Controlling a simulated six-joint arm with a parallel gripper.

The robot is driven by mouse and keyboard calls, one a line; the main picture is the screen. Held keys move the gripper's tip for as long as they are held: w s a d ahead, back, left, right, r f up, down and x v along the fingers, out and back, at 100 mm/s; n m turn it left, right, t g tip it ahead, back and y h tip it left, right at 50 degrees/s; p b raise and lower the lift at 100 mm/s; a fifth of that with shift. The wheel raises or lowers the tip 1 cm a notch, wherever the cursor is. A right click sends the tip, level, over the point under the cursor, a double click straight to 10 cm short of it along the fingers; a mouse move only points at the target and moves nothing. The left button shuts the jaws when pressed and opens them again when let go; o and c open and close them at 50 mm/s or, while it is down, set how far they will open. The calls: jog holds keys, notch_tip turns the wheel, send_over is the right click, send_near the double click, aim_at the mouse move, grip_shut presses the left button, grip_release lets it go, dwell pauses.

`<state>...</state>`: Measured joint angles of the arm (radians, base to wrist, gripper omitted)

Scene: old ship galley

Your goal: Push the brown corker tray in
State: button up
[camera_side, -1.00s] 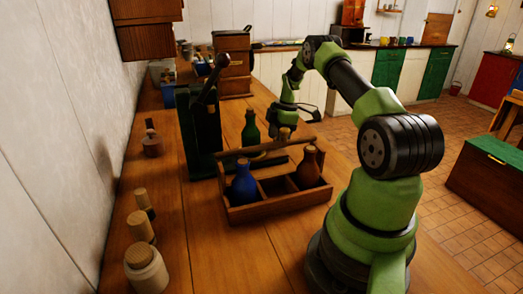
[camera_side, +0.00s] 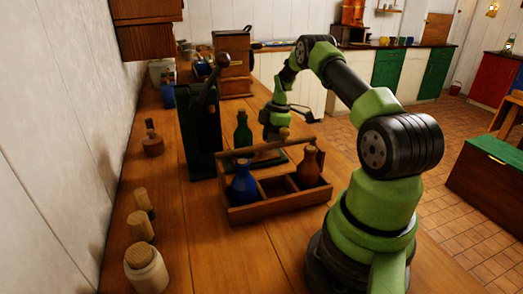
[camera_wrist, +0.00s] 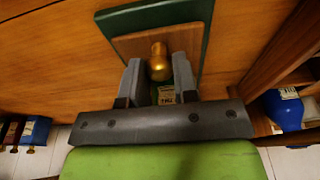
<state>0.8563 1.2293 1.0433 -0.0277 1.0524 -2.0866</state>
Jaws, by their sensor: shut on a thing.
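The dark green corker (camera_side: 198,125) stands on the wooden counter in the side view. Its brown tray (camera_wrist: 128,45) lies over its green base (camera_wrist: 195,12) in the wrist view. A brass knob (camera_wrist: 159,63) is on the tray, between my gripper's fingers (camera_wrist: 157,72), which are closed on it. A green bottle (camera_side: 243,132) stands upright close to the corker in the side view. In the side view my gripper (camera_side: 271,138) is right of the bottle, with its fingertips partly hidden behind the wooden caddy. A small label patch shows below the knob in the wrist view.
The caddy (camera_side: 283,205) stands close in front of the corker, holding a blue bottle (camera_side: 243,184) and a brown bottle (camera_side: 308,166). Its side also shows at the right in the wrist view (camera_wrist: 285,35). Wooden stoppers and a jar (camera_side: 146,272) line the wall side.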

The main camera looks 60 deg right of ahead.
aim_at(243, 116)
jog(key=shift+w+a, duration=3.05)
jog(key=shift+w, duration=0.05)
jog(key=o, duration=0.9)
jog(key=shift+s+r, duration=0.1)
jog(key=shift+r, duration=3.4)
